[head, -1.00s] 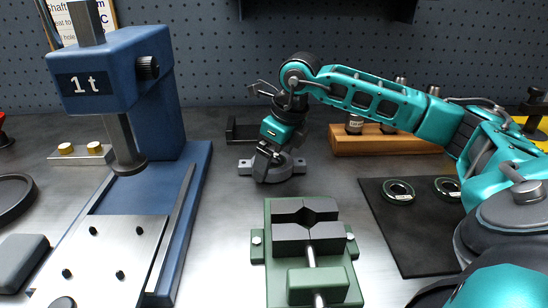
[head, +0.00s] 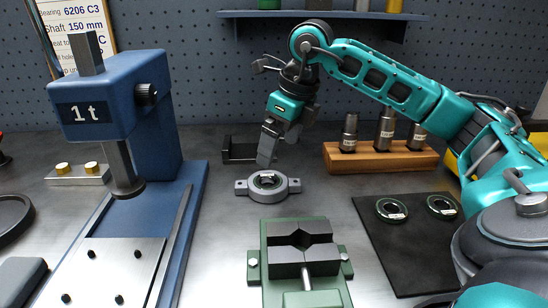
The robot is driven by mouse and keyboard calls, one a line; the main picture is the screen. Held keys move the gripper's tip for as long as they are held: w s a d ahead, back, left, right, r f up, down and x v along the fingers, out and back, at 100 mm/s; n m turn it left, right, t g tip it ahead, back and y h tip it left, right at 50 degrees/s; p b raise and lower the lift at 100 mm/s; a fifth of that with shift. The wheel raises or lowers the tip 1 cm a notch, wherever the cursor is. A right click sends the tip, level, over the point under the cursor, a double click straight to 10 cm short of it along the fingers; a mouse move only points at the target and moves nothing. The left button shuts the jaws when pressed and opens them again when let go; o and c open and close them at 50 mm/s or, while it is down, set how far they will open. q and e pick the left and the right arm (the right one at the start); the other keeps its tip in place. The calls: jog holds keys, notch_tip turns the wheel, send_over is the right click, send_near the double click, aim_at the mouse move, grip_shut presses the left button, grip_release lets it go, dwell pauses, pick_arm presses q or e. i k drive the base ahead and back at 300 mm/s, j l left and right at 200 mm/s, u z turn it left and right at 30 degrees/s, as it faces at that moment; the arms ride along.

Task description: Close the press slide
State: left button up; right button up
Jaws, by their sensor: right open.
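The blue press (head: 120,85) marked "1 t" stands at the left with its ram (head: 122,165) pointing down. Its slide (head: 105,268), a pale plate with several dark pegs, lies on the press base in front of the ram, and its front part runs out of the picture. My right gripper (head: 267,152) is open and empty, pointing down just above and behind a grey flanged housing (head: 291,187). A bearing ring (head: 267,180) sits in the housing. The right gripper is well to the right of the slide. My left gripper is not in view.
A green vise (head: 300,245) with dark jaws stands at front centre. A black mat (head: 400,250) holds two rings. A wooden block (head: 375,160) with several tool holders and a black bracket (head: 238,150) stand behind. Bare table lies between press and vise.

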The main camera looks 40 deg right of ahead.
aim_at(110, 272)
jog(key=k+j, duration=0.35)
jog(key=j, duration=0.15)
jog(key=k+j, duration=0.4)
jog(key=j, duration=0.1)
